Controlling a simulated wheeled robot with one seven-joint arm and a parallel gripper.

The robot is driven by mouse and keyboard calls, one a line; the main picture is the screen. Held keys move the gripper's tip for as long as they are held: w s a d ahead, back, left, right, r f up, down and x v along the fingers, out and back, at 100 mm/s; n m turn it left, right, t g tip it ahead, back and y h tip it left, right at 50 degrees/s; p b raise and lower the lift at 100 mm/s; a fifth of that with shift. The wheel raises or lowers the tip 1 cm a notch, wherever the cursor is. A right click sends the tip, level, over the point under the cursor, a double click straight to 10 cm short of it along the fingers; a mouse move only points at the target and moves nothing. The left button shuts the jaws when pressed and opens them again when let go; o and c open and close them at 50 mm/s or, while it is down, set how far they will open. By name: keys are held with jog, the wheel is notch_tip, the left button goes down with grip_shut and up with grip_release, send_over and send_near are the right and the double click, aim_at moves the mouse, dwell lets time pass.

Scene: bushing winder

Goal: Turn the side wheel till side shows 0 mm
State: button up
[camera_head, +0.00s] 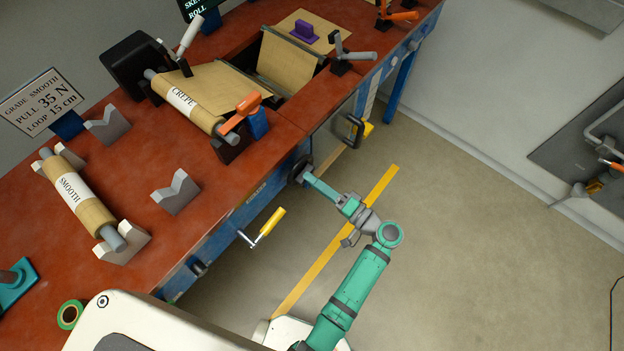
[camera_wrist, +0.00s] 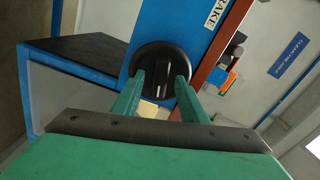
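A round black knob or wheel (camera_wrist: 162,66) with a short white mark sits on a blue panel in the wrist view. A white label (camera_wrist: 216,14) ending in "AKE" is above it. In the head view the black wheel (camera_head: 299,170) is on the blue front of the bench. My gripper (camera_wrist: 161,82) has its two green fingers apart, in front of the wheel's lower part; I cannot tell whether they touch it. In the head view my gripper (camera_head: 307,176) reaches the wheel from the right. No readable side reading in mm shows.
A yellow-handled crank (camera_head: 266,226) sticks out from the bench front, left of my arm. A black handle with yellow (camera_head: 354,130) is beyond the wheel. The red bench top (camera_head: 140,185) carries the CREPE roll (camera_head: 184,100) and SMOOTH roll (camera_head: 72,190).

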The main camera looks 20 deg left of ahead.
jog(key=v, duration=0.9)
jog(key=shift+s+d, duration=0.15)
jog(key=shift+d, duration=0.1)
jog(key=s+a+f+m+t+h, duration=0.2)
jog(key=s+f+m+h, duration=0.35)
jog(key=f, duration=0.75)
jog(key=s+d+f+h, duration=0.2)
jog(key=s+d+h, duration=0.2)
jog(key=s+h, duration=0.45)
jog(key=s+d+r+n+t+h, duration=0.1)
jog(key=s+r+n+t, duration=0.2)
jog(key=r, duration=0.9)
jog(key=s+r+n+t+h, duration=0.2)
jog(key=s+r, duration=0.4)
jog(key=r, duration=0.6)
jog(key=shift+s+d+n+t, duration=0.4)
jog(key=shift+n+t, duration=0.35)
jog(key=shift+t, duration=0.35)
